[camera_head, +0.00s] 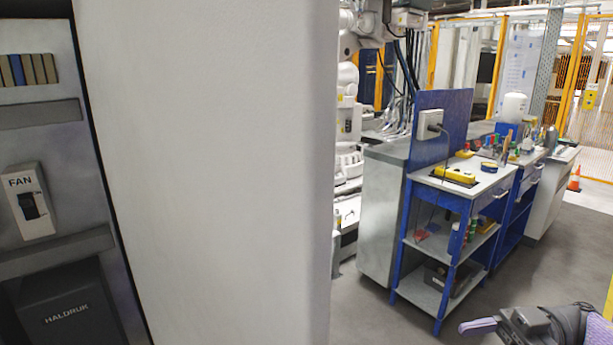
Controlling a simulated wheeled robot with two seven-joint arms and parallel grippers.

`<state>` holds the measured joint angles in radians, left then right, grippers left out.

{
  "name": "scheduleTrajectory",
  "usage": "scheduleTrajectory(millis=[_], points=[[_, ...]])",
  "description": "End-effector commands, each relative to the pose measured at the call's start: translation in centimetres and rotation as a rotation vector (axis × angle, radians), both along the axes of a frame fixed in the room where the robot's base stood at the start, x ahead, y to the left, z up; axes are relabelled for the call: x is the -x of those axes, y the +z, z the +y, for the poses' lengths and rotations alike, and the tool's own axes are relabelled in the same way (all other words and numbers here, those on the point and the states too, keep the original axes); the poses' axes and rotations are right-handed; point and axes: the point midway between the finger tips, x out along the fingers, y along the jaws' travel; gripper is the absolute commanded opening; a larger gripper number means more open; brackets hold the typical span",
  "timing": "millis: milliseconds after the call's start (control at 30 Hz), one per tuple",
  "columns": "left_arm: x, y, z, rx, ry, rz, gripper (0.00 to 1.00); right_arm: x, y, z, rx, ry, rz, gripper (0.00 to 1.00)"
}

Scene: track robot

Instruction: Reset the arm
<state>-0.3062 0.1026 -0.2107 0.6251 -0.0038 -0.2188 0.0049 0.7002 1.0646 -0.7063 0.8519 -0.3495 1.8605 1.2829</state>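My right gripper (480,327) shows at the bottom right, partly cut off by the lower edge. One pale purple finger points left from its dark body, and I cannot make out a gap between fingers. No held thing shows at it. It appears in front of open grey floor, apart from the workbench. My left gripper is not in view.
A large pale panel (215,180) fills the left middle. A grey unit with a FAN switch box (31,202) stands at far left. A blue-framed workbench (463,188) with tools stands right of centre. Behind are yellow-framed fencing and an orange cone (574,180). Floor at right is clear.

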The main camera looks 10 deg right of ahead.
Motion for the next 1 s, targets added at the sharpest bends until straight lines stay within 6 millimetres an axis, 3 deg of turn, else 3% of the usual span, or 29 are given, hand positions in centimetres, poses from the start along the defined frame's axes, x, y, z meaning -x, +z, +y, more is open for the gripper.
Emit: scheduleTrajectory(millis=[233, 367, 567, 667, 767, 800, 867, 1000], points=[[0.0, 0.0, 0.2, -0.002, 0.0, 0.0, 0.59, -2.3, -2.9, 1.4, -0.04, -0.157, -0.038, 0.53], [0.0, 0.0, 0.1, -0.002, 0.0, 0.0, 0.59, -3.9, -5.7, 2.2, -0.055, -0.299, -0.052, 0.53], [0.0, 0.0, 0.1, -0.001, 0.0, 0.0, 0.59, -6.1, -13.1, 3.3, -0.014, -0.63, -0.03, 0.53], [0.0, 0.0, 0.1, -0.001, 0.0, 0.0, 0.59, -5.9, -18.6, 3.6, 0.067, -0.827, 0.029, 0.53], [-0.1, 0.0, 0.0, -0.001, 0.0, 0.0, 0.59, -3.6, -25.7, 3.7, 0.22, -1.029, 0.143, 0.53], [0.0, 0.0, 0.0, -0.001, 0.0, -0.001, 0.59, -2.0, -28.6, 3.8, 0.297, -1.097, 0.203, 0.53], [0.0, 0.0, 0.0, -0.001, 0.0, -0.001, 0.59, 0.9, -32.6, 4.1, 0.42, -1.174, 0.298, 0.53], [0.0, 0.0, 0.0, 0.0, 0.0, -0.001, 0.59, 9.5, -40.2, 5.4, 0.716, -1.249, 0.538, 0.53]])
